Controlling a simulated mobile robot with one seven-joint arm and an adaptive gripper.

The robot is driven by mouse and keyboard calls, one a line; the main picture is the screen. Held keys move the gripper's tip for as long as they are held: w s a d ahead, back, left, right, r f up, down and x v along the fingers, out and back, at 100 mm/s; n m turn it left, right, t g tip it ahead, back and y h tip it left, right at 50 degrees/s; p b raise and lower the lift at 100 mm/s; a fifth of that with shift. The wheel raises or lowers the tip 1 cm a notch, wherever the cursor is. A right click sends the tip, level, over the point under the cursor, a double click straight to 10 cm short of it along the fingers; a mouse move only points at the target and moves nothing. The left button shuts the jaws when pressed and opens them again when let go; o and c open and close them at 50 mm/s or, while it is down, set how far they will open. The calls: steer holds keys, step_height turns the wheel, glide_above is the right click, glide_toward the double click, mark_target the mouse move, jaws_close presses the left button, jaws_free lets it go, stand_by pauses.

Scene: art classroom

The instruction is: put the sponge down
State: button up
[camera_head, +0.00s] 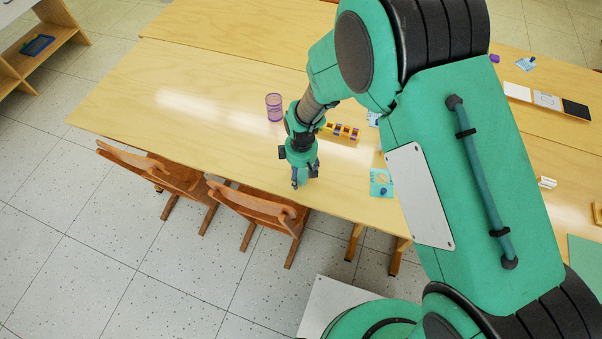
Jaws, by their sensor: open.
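My gripper (305,179) points down over the front part of the near wooden table (190,75), close to its front edge. Its fingers are apart, and I see nothing clearly held between them. I cannot make out a sponge for certain; it may be hidden by my gripper or arm, or too small to tell. Whether the fingertips touch the tabletop is unclear.
A purple mesh cup (274,107) stands left of my gripper. A yellow holder with colored pieces (342,131) lies behind it. A light-blue card (381,178) lies to the right. Wooden chairs (255,205) stand at the front edge. The table's left is clear.

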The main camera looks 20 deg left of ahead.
mark_target(301, 174)
steer(key=shift+r, duration=0.1)
step_height(301, 174, up, 12)
steer(key=p, duration=0.2)
steer(key=shift+p, duration=0.35)
stand_by(0.7)
steer(key=shift+w, duration=0.1)
steer(key=d+r+m+t, duration=0.1)
steer(key=d+r+m, duration=0.3)
steer(key=d+r, duration=0.8)
steer(key=d+r+m+t, duration=0.2)
steer(key=d+r+m, duration=0.2)
steer(key=d+r, duration=0.85)
steer(key=s+d+r+m+t, duration=0.2)
steer(key=s+d+r+m, duration=0.7)
steer(key=s+d+r, duration=0.4)
steer(key=s+d, duration=0.2)
steer(key=s, duration=0.1)
steer(key=shift+s+r+t, duration=0.15)
steer(key=shift+r+t, duration=0.15)
steer(key=shift+t, duration=0.1)
